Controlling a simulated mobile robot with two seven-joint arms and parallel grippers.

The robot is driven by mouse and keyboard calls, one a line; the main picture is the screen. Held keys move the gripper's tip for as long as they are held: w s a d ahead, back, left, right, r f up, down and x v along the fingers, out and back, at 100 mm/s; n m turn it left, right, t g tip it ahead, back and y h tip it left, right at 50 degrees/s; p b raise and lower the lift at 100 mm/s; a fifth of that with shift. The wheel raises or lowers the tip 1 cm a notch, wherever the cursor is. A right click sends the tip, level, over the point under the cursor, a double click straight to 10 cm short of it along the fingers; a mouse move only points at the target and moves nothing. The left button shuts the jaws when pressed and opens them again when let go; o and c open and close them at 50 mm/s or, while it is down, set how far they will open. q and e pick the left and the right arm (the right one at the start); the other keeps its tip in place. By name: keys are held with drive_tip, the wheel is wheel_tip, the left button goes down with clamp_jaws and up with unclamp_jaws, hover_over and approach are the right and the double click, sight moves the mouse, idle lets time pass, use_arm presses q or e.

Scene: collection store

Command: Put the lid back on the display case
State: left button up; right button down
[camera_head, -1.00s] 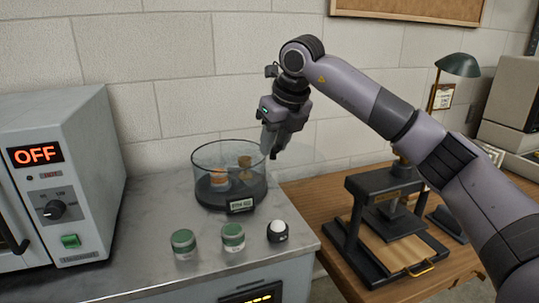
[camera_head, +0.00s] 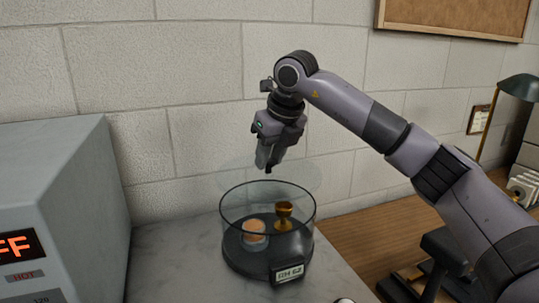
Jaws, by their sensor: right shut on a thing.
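The display case (camera_head: 228,232) is a round, clear-walled case with a dark base and a label on its front. It stands on the grey counter, with an orange-topped jar (camera_head: 254,230) and a small brass cup (camera_head: 284,214) inside. The lid (camera_head: 302,178) is a faint, clear disc above the case's open rim; its edge is hard to see. My right gripper (camera_head: 267,165) points down over the case, shut on the lid, which seems to hang apart from the rim. My left gripper is out of view.
A grey oven-like unit (camera_head: 62,185) with a lit display stands at the left. Bare counter (camera_head: 172,258) lies between it and the case. The block wall rises behind. A wooden desk (camera_head: 375,230) with a dark press is at the right.

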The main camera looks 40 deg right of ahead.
sight(272, 174)
drive_tip(key=shift+w, duration=0.25)
drive_tip(key=shift+s+f+b, duration=0.15)
drive_tip(key=shift+f+b, duration=0.6)
drive_tip(key=shift+b, duration=0.05)
wheel_tip(272, 174, down, 2)
drive_tip(key=shift+f+b, duration=0.25)
drive_tip(key=shift+b, duration=0.9)
drive_tip(key=shift+f+b, duration=0.7)
drive_tip(key=shift+f, duration=0.45)
drive_tip(key=shift+r+p, duration=0.15)
drive_tip(key=shift+p, duration=0.2)
drive_tip(key=shift+f, duration=0.2)
